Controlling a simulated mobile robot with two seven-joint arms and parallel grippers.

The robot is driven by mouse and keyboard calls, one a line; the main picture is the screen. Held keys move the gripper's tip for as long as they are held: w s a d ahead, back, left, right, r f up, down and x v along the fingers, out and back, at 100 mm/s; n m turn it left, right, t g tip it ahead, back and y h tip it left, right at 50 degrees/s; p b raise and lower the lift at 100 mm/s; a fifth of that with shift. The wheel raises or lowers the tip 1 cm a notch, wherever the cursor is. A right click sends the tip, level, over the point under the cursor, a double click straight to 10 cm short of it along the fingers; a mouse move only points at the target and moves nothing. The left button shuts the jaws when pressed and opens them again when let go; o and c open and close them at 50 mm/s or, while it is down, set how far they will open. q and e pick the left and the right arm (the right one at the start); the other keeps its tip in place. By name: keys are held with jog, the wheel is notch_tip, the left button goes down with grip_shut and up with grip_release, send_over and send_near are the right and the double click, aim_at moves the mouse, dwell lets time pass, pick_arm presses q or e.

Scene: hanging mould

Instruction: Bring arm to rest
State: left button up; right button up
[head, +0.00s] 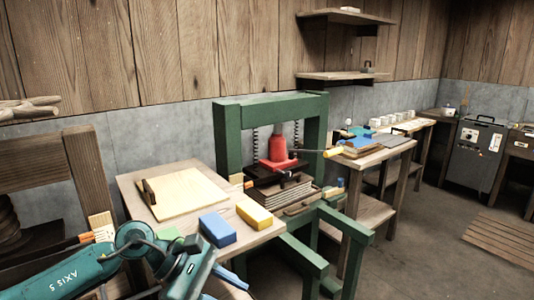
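My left arm (75,271), teal with dark joints, reaches in from the bottom left in the head view. Its wrist end (190,275) hangs low in front of the wooden bench, near the bottom edge. The fingers of my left gripper are not clear there, so I cannot tell if it is open or holds anything. My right arm and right gripper are not in view.
The wooden bench (262,231) holds a pale board (184,191), a blue block (217,229) and a yellow block (254,213). A green press (228,140) with a red jack (278,150) stands behind. Floor (420,245) is open at right.

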pick_arm(q)
jog(key=s+d+r+n+t+h+p, duration=0.1)
jog(key=s+d+r+n+t+h, duration=0.25)
jog(key=n, duration=0.55)
jog(key=d+r+n+t+h+p, duration=0.1)
jog(key=d+n+t+h, duration=0.1)
jog(key=d+n+h, duration=0.35)
jog(key=a+f+n+t+y+p, duration=0.1)
jog(key=a+f+n+t+y, duration=0.4)
jog(key=n, duration=1)
jog(key=a+f+n+t+y+p, duration=0.1)
jog(key=a+f+n+t+y, duration=0.4)
jog(key=n, duration=0.9)
jog(key=s+a+f+n+g+y, duration=0.4)
jog(key=s+a+f+n+y, duration=0.2)
jog(key=s+f+n, duration=0.6)
jog(key=shift+s+a+f+n+g+p, duration=0.2)
jog(key=shift+f+n+g+p, duration=0.2)
jog(key=shift+n, duration=0.35)
